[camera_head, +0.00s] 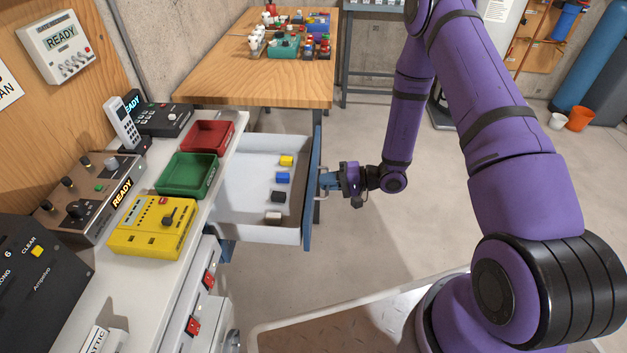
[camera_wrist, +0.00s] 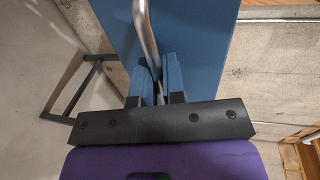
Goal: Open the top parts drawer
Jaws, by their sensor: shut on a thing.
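The top parts drawer (camera_head: 306,215) stands pulled well out from under the bench top, with its blue front facing right in the head view. Inside its white tray lie a yellow, a blue, a black and a whitish small block. My gripper (camera_head: 325,181) is at the outer side of the drawer front, at its handle. In the wrist view the blue drawer front (camera_wrist: 205,40) fills the middle, and the metal bar handle (camera_wrist: 146,40) runs down between the blue fingers of my gripper (camera_wrist: 158,82). The fingers are shut on the handle.
On the bench stand a red bin (camera_head: 208,135), a green bin (camera_head: 187,173), a yellow device (camera_head: 153,225) and several control boxes. A wooden table (camera_head: 215,72) stands beyond the drawer. The floor (camera_head: 380,250) right of the drawer is clear.

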